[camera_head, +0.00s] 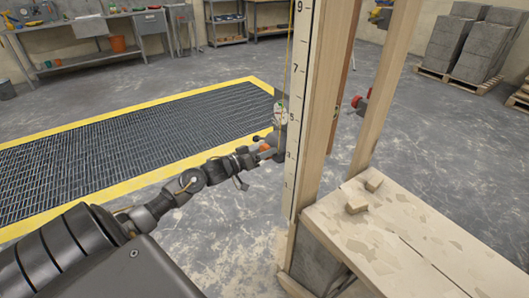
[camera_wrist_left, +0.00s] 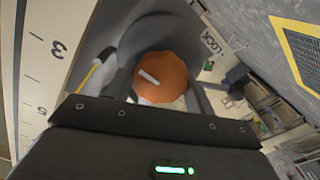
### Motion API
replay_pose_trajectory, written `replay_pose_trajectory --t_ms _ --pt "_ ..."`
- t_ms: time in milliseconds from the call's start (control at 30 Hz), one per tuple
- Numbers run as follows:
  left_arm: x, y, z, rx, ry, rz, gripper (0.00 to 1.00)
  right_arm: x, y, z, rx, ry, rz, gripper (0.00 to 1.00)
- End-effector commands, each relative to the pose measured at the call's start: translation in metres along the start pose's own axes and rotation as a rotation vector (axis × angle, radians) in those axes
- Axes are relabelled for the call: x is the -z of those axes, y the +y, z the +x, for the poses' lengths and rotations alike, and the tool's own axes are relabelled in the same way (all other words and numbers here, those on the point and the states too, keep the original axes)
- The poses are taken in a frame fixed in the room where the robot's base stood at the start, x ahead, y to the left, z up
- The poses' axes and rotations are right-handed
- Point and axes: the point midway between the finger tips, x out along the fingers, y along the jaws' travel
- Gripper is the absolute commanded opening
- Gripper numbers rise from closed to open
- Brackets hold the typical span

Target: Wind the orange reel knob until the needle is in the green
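The orange reel knob (camera_wrist_left: 162,78) has a lobed edge and a white mark. In the left wrist view it sits between the dark fingers of my left gripper (camera_wrist_left: 163,95); whether both fingers press on it is unclear. In the head view, the left gripper (camera_head: 267,149) reaches the reel beside the upright staff, with a bit of the orange knob (camera_head: 265,147) showing. A small pale round part (camera_head: 281,111), perhaps the gauge, is above it. No needle or green band can be made out. My right gripper is not in view.
The numbered white staff (camera_head: 297,100) stands against a wooden post (camera_head: 325,110). A plank bench (camera_head: 400,235) with scraps is at right. A yellow-edged floor grating (camera_head: 130,140) lies behind my arm.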

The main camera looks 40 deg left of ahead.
Motion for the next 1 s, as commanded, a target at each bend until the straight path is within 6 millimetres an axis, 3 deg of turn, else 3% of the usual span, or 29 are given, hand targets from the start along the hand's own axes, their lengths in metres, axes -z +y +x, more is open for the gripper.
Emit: replay_pose_trajectory --t_ms 133,567,1000 --pt "0.0 0.0 0.0 0.001 0.0 0.0 0.31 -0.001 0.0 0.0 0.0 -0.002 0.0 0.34" --pt "0.001 0.001 0.0 0.0 0.001 0.105 0.31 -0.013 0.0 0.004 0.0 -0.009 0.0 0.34" --pt "0.0 0.001 -0.001 0.0 0.0 0.492 0.31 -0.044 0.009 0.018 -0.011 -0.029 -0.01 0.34"
